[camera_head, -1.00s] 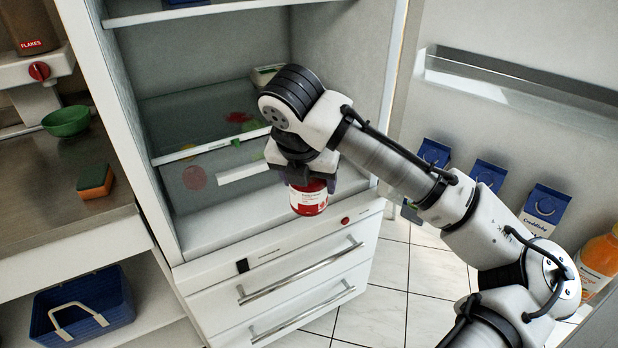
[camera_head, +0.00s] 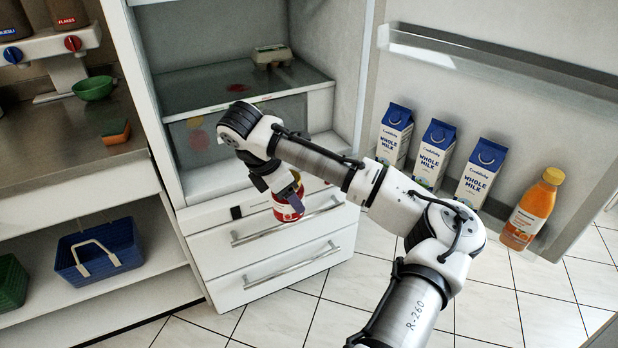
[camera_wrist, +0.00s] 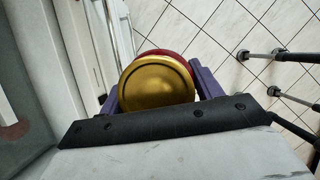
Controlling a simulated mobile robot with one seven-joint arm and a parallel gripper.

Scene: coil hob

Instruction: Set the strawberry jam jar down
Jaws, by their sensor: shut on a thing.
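The strawberry jam jar (camera_head: 288,207) has a red and white label, and its gold lid (camera_wrist: 157,92) fills the middle of the wrist view. My gripper (camera_head: 285,190) is shut on the jar, with a finger on each side of it in the wrist view. The jar hangs in the air in front of the fridge's drawer fronts, slightly tilted in the head view. In the wrist view floor tiles show beyond it. Part of the jar's upper side is hidden by my gripper in the head view.
The fridge is open, with an egg carton (camera_head: 272,56) on its glass shelf (camera_head: 200,92). Several milk cartons (camera_head: 435,152) and an orange juice bottle (camera_head: 532,210) stand in the door. At left are a counter (camera_head: 50,150), green bowl (camera_head: 93,88), sponge (camera_head: 116,133) and blue basket (camera_head: 100,252).

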